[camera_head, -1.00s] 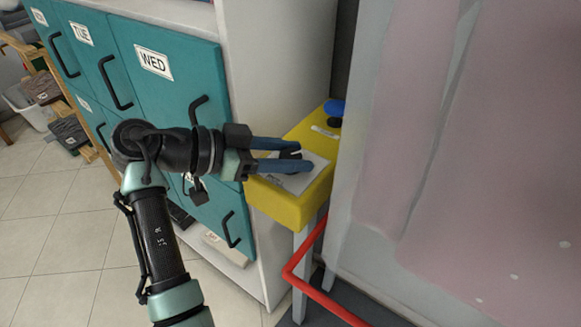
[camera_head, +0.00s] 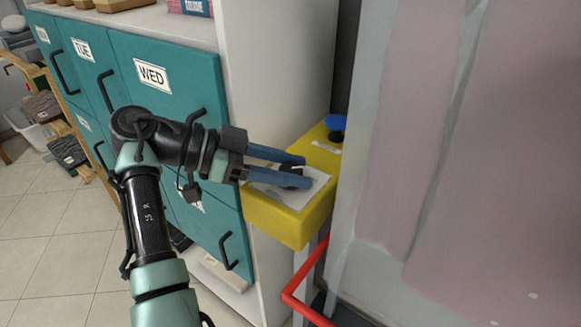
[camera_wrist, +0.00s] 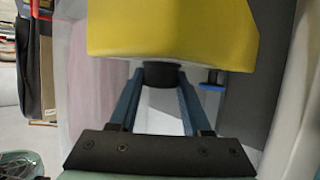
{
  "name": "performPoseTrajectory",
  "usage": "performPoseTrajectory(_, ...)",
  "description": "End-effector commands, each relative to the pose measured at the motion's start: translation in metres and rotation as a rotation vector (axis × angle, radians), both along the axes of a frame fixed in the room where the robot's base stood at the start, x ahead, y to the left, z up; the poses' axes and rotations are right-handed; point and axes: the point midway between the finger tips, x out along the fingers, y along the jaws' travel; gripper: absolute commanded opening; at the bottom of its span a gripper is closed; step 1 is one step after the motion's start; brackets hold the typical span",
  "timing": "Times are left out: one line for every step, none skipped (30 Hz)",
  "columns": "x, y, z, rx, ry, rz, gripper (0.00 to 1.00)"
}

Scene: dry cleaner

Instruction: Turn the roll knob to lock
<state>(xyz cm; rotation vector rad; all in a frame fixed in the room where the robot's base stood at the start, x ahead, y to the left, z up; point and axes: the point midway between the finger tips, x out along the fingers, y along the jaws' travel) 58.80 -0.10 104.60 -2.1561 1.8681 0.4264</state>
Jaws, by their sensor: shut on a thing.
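The black roll knob (camera_head: 291,170) sits on the light plate on top of a yellow control box (camera_head: 290,225). My gripper (camera_head: 304,172) reaches in from the left with its two blue fingers on either side of the knob. The fingers are shut on the knob and hide part of it. In the wrist view, the dark knob (camera_wrist: 161,74) shows between the fingertips, against the yellow box (camera_wrist: 170,35). The lettering on the plate is too small and covered to read, so the knob's setting cannot be told.
A blue button (camera_head: 336,123) on a black base stands at the box's back end. Teal cabinet doors (camera_head: 165,75) with black handles are at left. A red rail (camera_head: 305,285) runs below the box.

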Motion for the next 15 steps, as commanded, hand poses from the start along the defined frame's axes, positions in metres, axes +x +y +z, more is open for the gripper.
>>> performPoseTrajectory(-0.0012,-0.0004,-0.0034,0.003,0.007,-0.004,0.54)
performPoseTrajectory(-0.0012,-0.0004,-0.0034,0.003,0.007,-0.004,0.59)
performPoseTrajectory(-0.0011,-0.0004,-0.0031,0.003,0.007,-0.003,0.66)
performPoseTrajectory(-0.001,-0.0003,-0.0029,0.003,0.006,-0.003,0.72)
performPoseTrajectory(-0.0008,-0.0004,-0.0027,0.002,0.006,-0.002,0.77)
performPoseTrajectory(-0.0007,-0.0004,-0.0025,0.002,0.006,-0.002,0.78)
performPoseTrajectory(-0.0008,-0.0004,-0.0023,0.002,0.005,-0.003,0.78)
performPoseTrajectory(-0.0007,-0.0003,-0.002,0.001,0.004,-0.002,0.78)
performPoseTrajectory(-0.0006,-0.0003,-0.0018,0.001,0.004,-0.002,0.78)
performPoseTrajectory(-0.0006,-0.0003,-0.0017,0.002,0.003,-0.002,0.78)
performPoseTrajectory(-0.0006,-0.0003,-0.0016,0.002,0.003,-0.001,0.78)
performPoseTrajectory(-0.0005,-0.0003,-0.0014,0.002,0.003,-0.001,0.78)
performPoseTrajectory(-0.0004,-0.0001,-0.0012,0.001,0.003,-0.001,0.78)
performPoseTrajectory(-0.0005,0.0005,-0.001,0.001,0.003,-0.001,0.78)
performPoseTrajectory(-0.0005,0.0019,-0.0004,0.001,0.002,0.0,0.78)
